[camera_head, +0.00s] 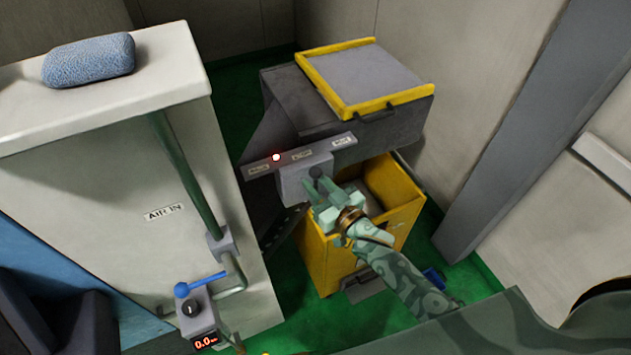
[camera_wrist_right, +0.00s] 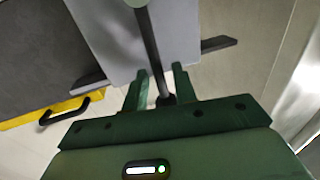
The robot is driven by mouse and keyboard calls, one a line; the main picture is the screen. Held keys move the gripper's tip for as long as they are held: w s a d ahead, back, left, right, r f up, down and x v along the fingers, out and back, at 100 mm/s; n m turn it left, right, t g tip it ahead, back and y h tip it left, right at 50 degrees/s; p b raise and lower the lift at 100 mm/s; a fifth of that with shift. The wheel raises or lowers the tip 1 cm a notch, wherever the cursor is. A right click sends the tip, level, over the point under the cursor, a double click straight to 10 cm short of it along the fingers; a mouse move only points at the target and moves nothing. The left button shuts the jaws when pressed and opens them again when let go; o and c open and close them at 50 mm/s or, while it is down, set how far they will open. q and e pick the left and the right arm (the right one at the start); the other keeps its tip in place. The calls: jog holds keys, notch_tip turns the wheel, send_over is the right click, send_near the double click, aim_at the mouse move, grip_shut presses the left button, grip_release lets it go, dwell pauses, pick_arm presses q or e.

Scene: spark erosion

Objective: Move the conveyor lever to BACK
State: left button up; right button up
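The conveyor lever's grey box (camera_head: 296,187) is below a dark label bar (camera_head: 322,148) on the machine. The lever's dark round knob (camera_head: 316,172) shows in front of the box, beside my right gripper's fingers. My right gripper (camera_head: 322,207) is at the lever. In the right wrist view, the dark lever rod (camera_wrist_right: 150,45) runs down between the two fingers of this gripper (camera_wrist_right: 160,88). The fingers stand apart, with a gap visible beside the rod; firm contact cannot be seen. The bar's small labels are too blurred to read. My left gripper is out of view.
A red lamp (camera_head: 276,157) glows on the bar. A yellow bin (camera_head: 318,262) stands under the machine, close below my right arm. A yellow-edged lid (camera_head: 365,75) is above. A pale cabinet (camera_head: 130,235) with a blue-handled valve (camera_head: 200,284) stands left.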

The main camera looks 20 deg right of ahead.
jog(key=shift+w+a, duration=0.2)
jog(key=shift+w, duration=0.2)
grip_shut()
